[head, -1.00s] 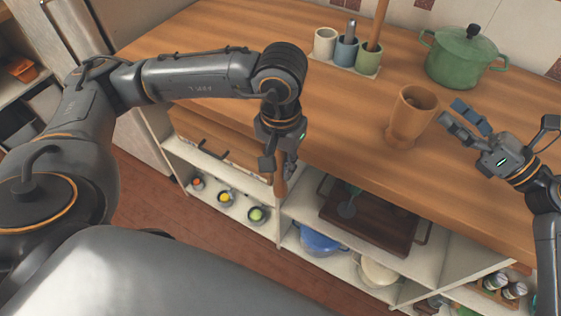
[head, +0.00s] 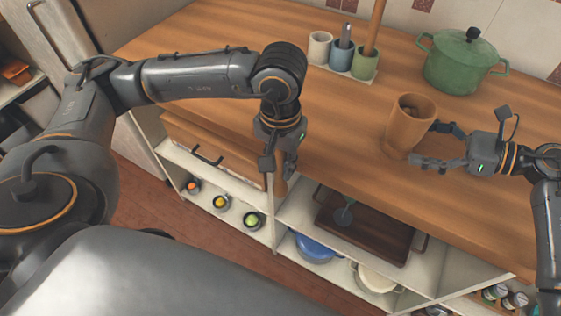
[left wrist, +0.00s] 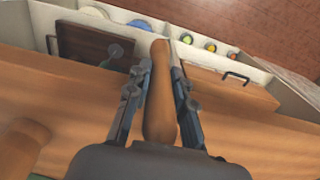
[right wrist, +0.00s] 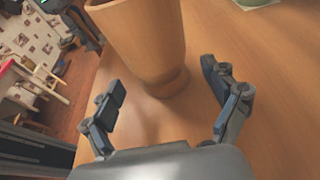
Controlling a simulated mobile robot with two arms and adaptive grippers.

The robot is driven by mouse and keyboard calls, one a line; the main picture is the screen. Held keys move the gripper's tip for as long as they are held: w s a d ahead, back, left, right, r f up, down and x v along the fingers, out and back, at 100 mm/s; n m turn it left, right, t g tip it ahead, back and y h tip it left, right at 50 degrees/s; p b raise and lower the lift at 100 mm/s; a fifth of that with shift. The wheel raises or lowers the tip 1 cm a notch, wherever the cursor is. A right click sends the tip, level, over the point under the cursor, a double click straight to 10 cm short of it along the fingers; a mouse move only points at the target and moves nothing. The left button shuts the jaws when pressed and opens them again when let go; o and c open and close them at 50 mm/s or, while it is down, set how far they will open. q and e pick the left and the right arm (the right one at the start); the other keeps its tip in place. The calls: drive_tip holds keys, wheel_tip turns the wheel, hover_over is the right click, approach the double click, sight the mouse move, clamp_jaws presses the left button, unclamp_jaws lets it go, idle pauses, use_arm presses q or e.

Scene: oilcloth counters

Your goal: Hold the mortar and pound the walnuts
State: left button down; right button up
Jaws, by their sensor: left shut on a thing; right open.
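The wooden mortar (head: 410,128) stands upright on the counter, with dark bits visible inside its mouth; I take these for the walnuts (head: 412,108). My right gripper (head: 430,143) is open at the mortar's right side. In the right wrist view the mortar (right wrist: 148,40) stands just ahead of the open fingers (right wrist: 165,95), not clasped. My left gripper (head: 278,162) is shut on the wooden pestle (head: 281,182), which hangs down near the counter's front edge. The left wrist view shows the pestle (left wrist: 160,100) between both fingers.
A green lidded pot (head: 460,65) stands at the back right. Open shelves below the counter hold a dark tray (head: 365,228), a blue pot (head: 317,248) and small bowls. The counter between my grippers is clear.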

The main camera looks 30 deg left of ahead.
sight(406, 139)
use_arm(q)
drive_tip(key=shift+f+b, duration=0.55)
drive_tip(key=shift+f, duration=0.4)
use_arm(e)
drive_tip(key=shift+x, duration=1.2)
use_arm(q)
drive_tip(key=shift+f, duration=0.25)
use_arm(e)
drive_tip(key=shift+a+f, duration=0.2)
drive_tip(key=shift+a, duration=0.4)
